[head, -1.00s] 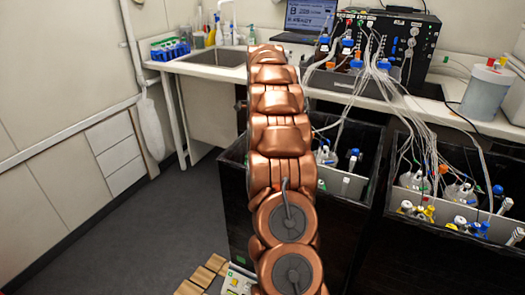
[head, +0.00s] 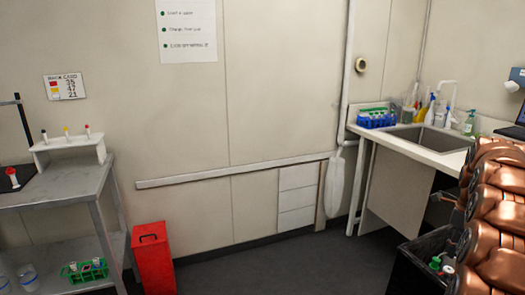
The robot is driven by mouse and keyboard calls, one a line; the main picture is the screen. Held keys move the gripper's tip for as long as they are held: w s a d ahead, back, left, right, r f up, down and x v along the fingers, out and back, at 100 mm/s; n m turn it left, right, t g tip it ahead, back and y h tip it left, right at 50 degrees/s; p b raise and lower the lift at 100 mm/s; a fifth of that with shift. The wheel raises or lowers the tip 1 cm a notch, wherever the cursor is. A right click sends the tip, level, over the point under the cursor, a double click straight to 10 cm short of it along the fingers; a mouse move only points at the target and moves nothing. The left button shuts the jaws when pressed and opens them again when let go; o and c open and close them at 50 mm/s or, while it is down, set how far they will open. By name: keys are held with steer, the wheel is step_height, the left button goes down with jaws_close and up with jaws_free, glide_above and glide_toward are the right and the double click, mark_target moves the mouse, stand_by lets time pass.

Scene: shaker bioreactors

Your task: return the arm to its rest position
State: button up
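My copper-coloured arm (head: 497,215) stands at the right edge of the head view, partly cut off by the frame. Its segments rise in front of the counter's end and a black bin-like shaker box (head: 412,262). My gripper is not in view, so its state and what it may hold are hidden.
A sink (head: 428,138) is set in the white counter at the right, with a rack of blue-capped bottles (head: 377,118) beside it. A red bin (head: 152,258) stands by a grey metal table (head: 60,188) at the left. The dark floor (head: 260,268) between is clear.

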steer(key=s+a+r+n+p, duration=0.1)
steer(key=s+a+r+n, duration=0.3)
steer(key=a, duration=0.5)
steer(key=s+a+r+n+p, duration=0.1)
steer(key=a+r+n+p, duration=0.1)
steer(key=a+n, duration=0.5)
steer(key=s+a+r+n+p, duration=0.1)
steer(key=s+a+r+n, duration=0.25)
steer(key=a, duration=0.65)
steer(key=s+a+n+p, duration=0.1)
steer(key=s+a+n, duration=0.3)
steer(key=s, duration=0.4)
steer(key=s+a+n+g+p, duration=0.1)
steer(key=s+a+n+p, duration=0.1)
steer(key=s+a+n, duration=0.3)
steer(key=s+a+n+p, duration=0.2)
steer(key=s+a+n, duration=0.3)
steer(key=s+n, duration=0.3)
steer(key=s, duration=0.2)
steer(key=shift+s+a+f+g, duration=0.25)
steer(key=shift+s+f+g, duration=0.1)
steer(key=shift+g, duration=0.05)
steer(key=shift+s, duration=0.1)
